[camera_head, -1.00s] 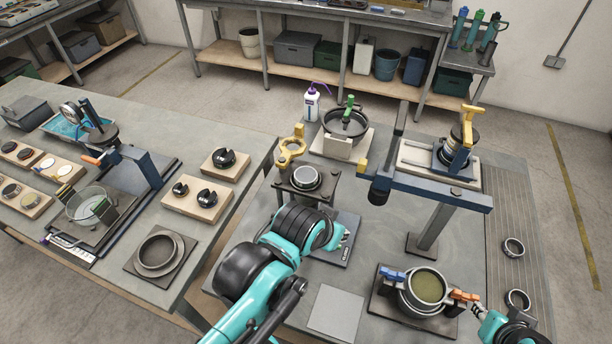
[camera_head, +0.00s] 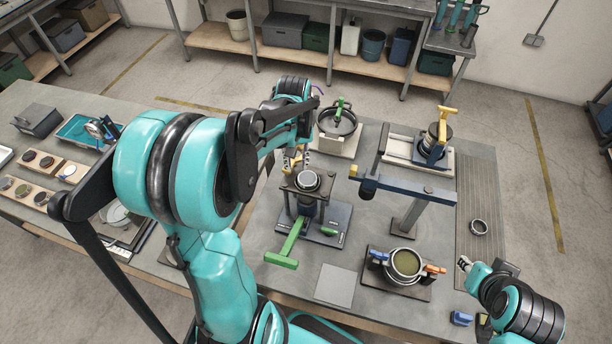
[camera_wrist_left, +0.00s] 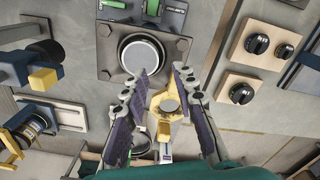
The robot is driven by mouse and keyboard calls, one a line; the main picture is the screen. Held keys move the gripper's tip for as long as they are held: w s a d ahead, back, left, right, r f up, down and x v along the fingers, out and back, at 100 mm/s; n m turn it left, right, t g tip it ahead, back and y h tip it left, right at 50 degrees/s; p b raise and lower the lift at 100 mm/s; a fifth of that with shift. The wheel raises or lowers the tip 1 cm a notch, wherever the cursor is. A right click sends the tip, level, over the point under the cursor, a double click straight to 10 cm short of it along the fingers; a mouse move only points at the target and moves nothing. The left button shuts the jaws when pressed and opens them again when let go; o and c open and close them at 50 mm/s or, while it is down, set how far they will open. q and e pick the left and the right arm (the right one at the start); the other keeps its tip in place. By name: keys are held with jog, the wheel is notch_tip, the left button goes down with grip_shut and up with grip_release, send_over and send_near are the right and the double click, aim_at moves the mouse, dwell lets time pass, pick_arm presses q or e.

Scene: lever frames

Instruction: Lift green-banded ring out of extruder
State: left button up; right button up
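A dark press stand with a square top plate (camera_head: 290,185) and a green lever (camera_head: 285,250), which I take for the extruder, stands at mid-table. A round metal piece with a pale top (camera_head: 308,179) sits in its plate; it also shows in the left wrist view (camera_wrist_left: 142,55). I see no green band on it. In the head view this gripper (camera_head: 296,157) is partly hidden. My right gripper (camera_head: 465,263) is low at right, apart from the stand.
A blue overhead arm on a post (camera_head: 405,188) stands right of the press. A pot with blue and orange clamps (camera_head: 405,263) is in front. A grey plate (camera_head: 335,284) lies flat at the front.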

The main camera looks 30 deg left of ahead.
aim_at(299, 179)
pick_arm(q)
jog(key=f, duration=0.6)
jog(key=shift+d+f, duration=0.3)
jog(key=shift+d, duration=0.05)
grip_shut()
